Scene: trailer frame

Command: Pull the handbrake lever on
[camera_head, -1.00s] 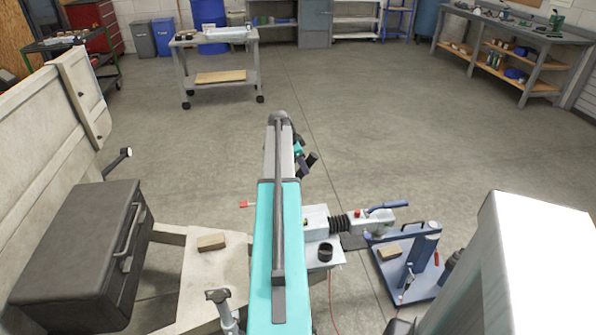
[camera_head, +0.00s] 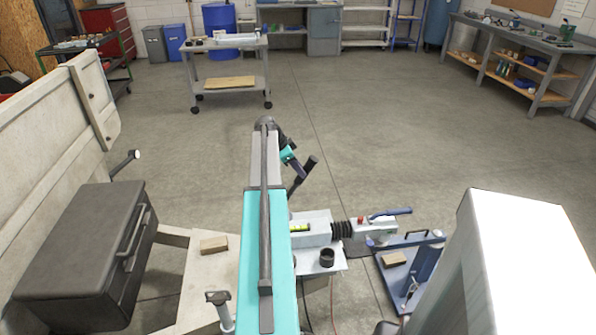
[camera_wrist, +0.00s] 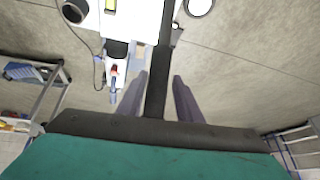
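My gripper (camera_wrist: 160,98) is in the wrist view, its two grey fingers apart. A long dark bar, which looks like the handbrake lever (camera_wrist: 157,85), stands between them, with a visible gap on the right finger's side. Contact with the left finger cannot be told. In the head view, my gripper (camera_head: 294,168) is small and dark beyond my teal arm. The lever (camera_head: 302,178) appears there as a dark slanted bar beside it. The lever's base is hidden by my arm. The white coupling housing (camera_head: 313,231), with a green level, sits just right of the arm.
A black box (camera_head: 80,250) and the trailer's wooden side (camera_head: 50,130) are at the left. A wheeled cart (camera_head: 225,83) stands farther back. The middle floor is clear.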

